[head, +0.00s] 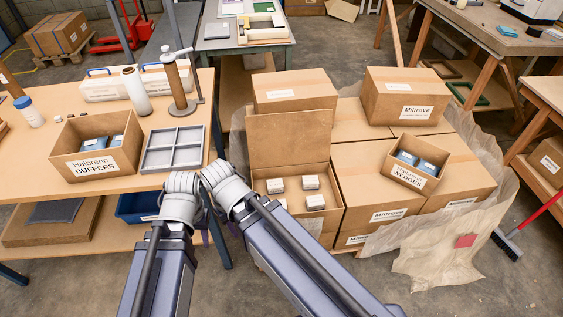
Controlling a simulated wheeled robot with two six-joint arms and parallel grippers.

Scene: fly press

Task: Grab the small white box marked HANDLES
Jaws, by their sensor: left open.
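Several small white boxes stand apart inside an open cardboard carton (263,160): one at the back left (275,186), one at the back right (310,182), one at the front right (315,202), and one at the front left (282,204), partly covered by my arm. Their print is too small to read, so I cannot tell which is marked HANDLES. My left arm's links cross the picture bottom, left of and in front of the carton. My left gripper is open, mostly hidden around these links, with nothing seen in it. My right gripper is not in view.
A Halbrenn BUFFERS carton (97,158) and a grey divided tray (173,150) are on the left table. Mittrove cartons (373,200) stand right of the open carton, with a WEDGES box (416,164) on top. The open carton's raised flap stands at its back.

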